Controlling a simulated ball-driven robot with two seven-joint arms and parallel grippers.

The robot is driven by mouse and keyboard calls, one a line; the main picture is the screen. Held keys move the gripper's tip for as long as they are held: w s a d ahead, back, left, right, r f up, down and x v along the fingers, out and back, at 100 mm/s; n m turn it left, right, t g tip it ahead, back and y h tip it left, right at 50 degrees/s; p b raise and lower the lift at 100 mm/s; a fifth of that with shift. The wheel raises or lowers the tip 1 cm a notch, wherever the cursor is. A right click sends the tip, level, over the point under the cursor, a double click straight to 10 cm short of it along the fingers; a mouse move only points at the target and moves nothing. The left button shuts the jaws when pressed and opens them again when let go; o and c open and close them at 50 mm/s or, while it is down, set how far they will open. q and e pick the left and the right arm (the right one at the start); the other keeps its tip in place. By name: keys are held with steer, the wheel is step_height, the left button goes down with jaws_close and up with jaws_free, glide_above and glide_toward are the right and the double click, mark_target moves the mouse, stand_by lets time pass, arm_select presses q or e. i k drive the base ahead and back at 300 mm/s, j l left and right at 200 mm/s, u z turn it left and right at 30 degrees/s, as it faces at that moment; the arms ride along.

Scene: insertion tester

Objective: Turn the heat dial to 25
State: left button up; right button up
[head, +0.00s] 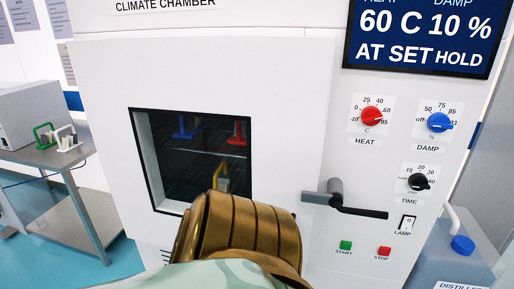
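The red heat dial (371,117) sits on the white control panel of the climate chamber, at the right in the head view. Its scale runs from -20 to 85, with 25 at the upper left of the top. The dial's pointer appears turned to the right, towards 60. The display (420,38) above reads 60 C, 10 %, AT SET, HOLD. A brass-coloured link of my arm (240,232) rises from the bottom middle in front of the chamber door. Neither of my grippers shows. Nothing touches the heat dial.
Beside and below the heat dial are the blue damp dial (439,122), black time dial (418,182), lamp switch (407,223), green start button (345,245) and red stop button (384,251). A black door handle (358,210) sticks out left of them. A grey table (45,155) stands at left.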

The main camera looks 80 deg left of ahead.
mark_target(371, 116)
steer(key=u, duration=2.6)
steer(key=l+u, duration=0.15)
steer(key=u, duration=0.15)
